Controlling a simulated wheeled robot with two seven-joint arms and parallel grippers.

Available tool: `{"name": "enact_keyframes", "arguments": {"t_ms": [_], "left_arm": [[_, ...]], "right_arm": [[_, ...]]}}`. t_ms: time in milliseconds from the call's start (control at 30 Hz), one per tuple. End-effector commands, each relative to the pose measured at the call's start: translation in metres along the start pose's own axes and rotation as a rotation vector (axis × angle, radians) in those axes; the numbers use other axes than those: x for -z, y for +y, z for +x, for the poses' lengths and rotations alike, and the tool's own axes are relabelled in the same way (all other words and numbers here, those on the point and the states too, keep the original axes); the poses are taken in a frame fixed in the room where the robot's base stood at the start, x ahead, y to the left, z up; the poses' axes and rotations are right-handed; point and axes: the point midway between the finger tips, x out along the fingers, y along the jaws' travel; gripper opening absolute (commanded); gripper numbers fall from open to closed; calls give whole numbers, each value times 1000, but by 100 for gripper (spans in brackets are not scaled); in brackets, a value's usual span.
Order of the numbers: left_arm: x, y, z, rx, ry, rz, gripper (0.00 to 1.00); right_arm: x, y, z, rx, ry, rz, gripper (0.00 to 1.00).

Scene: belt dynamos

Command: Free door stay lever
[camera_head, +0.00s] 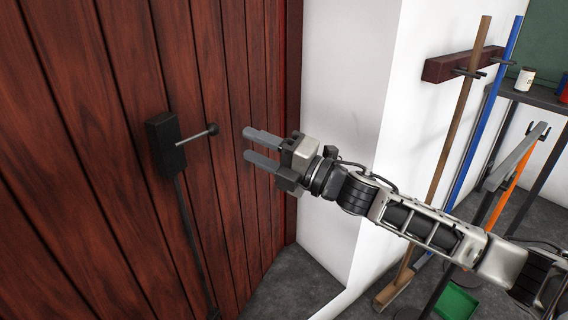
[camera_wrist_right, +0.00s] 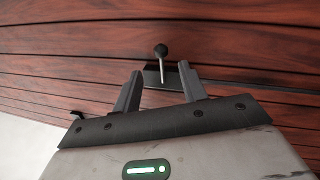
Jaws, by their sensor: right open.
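The door stay lever (camera_head: 197,136) is a thin rod with a dark round knob. It sticks out from a black box (camera_head: 165,144) on the dark red plank door (camera_head: 90,120). My right gripper (camera_head: 255,147) is open and empty, to the right of the knob and apart from it, with its fingers pointing at the lever. In the right wrist view the lever (camera_wrist_right: 161,62) shows beyond and between the two open fingers, with its knob up. A dark bar runs down the door below the box. My left gripper is not in view.
A white wall (camera_head: 345,100) stands right of the door. Beyond it, long-handled tools (camera_head: 440,170) hang from a wooden rack (camera_head: 455,65), near a shelf (camera_head: 540,97) and a green bin (camera_head: 457,302). The space between gripper and knob looks clear.

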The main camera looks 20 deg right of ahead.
Motion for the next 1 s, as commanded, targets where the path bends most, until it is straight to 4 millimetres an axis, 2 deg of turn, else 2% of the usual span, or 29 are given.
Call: {"name": "enact_keyframes", "arguments": {"t_ms": [33,100,333,533,1000], "left_arm": [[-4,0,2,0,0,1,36],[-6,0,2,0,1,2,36],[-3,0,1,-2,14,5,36],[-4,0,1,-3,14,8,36],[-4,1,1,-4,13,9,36]], "right_arm": [[2,-4,-14,5,2,0,42],[1,-4,-27,3,1,1,42],[1,-1,-53,1,1,1,42],[0,0,-59,-1,1,0,42],[2,-2,-59,1,-4,17,42]]}}
